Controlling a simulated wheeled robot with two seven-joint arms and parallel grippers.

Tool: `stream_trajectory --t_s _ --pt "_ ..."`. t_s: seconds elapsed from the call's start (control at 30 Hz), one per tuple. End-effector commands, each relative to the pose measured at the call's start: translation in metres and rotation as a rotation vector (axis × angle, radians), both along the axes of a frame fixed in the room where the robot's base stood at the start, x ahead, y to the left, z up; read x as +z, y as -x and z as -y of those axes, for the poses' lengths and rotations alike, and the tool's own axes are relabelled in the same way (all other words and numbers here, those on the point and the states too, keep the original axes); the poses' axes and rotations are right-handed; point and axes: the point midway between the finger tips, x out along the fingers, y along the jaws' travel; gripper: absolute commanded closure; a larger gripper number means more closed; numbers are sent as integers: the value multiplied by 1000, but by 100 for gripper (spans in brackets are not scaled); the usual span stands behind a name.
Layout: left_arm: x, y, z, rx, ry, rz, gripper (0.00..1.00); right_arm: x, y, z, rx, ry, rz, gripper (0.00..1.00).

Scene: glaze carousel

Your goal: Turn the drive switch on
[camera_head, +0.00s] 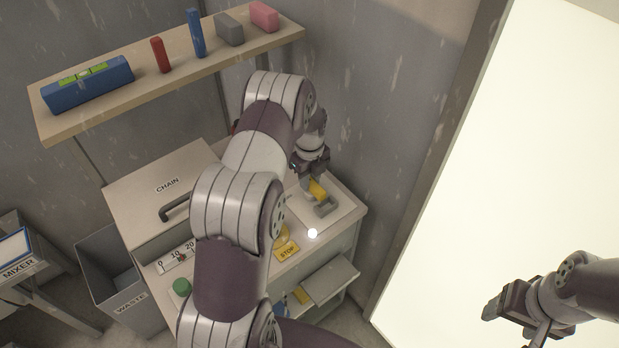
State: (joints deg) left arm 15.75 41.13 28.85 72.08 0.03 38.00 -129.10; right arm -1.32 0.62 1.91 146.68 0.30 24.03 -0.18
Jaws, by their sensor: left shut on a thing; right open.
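My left gripper (313,184) comes down over the right part of the cabinet top, its fingers shut on a small yellow block-like handle (319,191). The handle stands at a grey bracket-like base (326,207) on a pale plate. I take this to be the drive switch, but no label for it shows. A small white light (312,233) glows on the near side of the plate. My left arm hides much of the cabinet top. My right gripper (494,309) is open and empty at the lower right, far from the cabinet.
A yellow STOP label (287,252), a green button (182,287) and a number scale (176,256) are on the cabinet. A lid marked CHAIN (150,195) has a dark handle. A shelf (120,114) with several objects hangs above. A WASTE bin (117,285) stands left.

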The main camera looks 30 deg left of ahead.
Motion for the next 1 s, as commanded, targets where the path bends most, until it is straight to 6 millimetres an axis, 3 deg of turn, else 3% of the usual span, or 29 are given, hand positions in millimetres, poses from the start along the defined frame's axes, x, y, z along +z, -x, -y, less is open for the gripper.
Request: stream_trajectory --t_s 0.07,0.1,0.17,0.53,0.9,1.0 --pt "2 -2 -1 -3 -2 5 100 0 0 0 0 0 0 33" --pt "2 -2 -1 -3 -3 6 68 0 0 0 0 0 0 33" --pt "2 -2 0 -3 -2 5 49 0 0 0 0 0 0 33" --pt "9 -1 0 -1 -2 4 49 -2 0 0 0 0 0 33" --pt "100 -2 0 -2 -3 8 49 -13 0 0 0 0 0 33" --pt "117 -1 0 -2 -2 5 49 -14 0 0 0 0 0 33"
